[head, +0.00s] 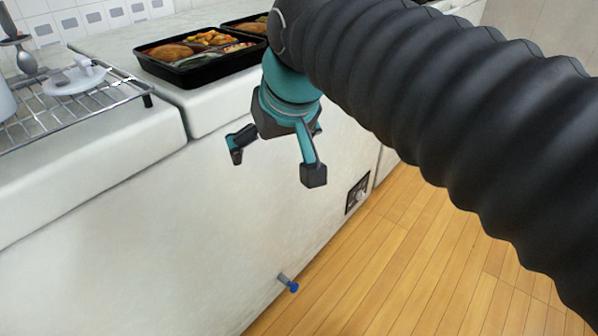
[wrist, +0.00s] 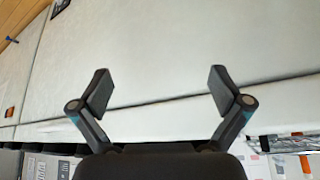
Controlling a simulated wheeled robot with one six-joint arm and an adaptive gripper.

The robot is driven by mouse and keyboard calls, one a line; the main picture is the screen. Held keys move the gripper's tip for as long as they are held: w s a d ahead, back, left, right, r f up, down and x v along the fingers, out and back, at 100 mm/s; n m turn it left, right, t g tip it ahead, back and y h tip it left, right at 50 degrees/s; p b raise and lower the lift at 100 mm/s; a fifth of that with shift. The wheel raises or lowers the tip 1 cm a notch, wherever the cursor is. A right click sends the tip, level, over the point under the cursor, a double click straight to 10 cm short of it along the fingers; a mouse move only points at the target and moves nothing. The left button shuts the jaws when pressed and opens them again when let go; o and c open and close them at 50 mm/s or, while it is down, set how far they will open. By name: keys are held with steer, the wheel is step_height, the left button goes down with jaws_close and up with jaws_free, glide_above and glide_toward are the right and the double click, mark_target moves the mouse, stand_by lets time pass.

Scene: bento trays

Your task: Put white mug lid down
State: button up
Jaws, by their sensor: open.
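The white mug lid (head: 76,77) lies on a metal wire rack (head: 105,97) on the counter at the left of the head view. My gripper (head: 275,168) is open and empty. It hangs in front of the white counter front, to the right of the lid and apart from it. In the wrist view, the two fingers of my gripper (wrist: 158,88) are spread wide with only pale surface between them. The lid does not show in the wrist view.
A black bento tray (head: 195,75) with food stands on the counter behind my gripper, with a second tray (head: 246,25) beyond it. A ladle (head: 22,50) is at the far left. A blue-tipped knob (head: 288,284) sticks out low on the counter front. The wooden floor is clear.

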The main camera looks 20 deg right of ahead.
steer(key=s+d+f, duration=0.2)
steer(key=s+f, duration=0.2)
steer(key=f, duration=0.2)
steer(key=s+d+f+m+h, duration=0.1)
steer(key=s+d+f, duration=0.2)
steer(key=f, duration=0.4)
steer(key=shift+s, duration=0.35)
steer(key=shift+d+f, duration=0.1)
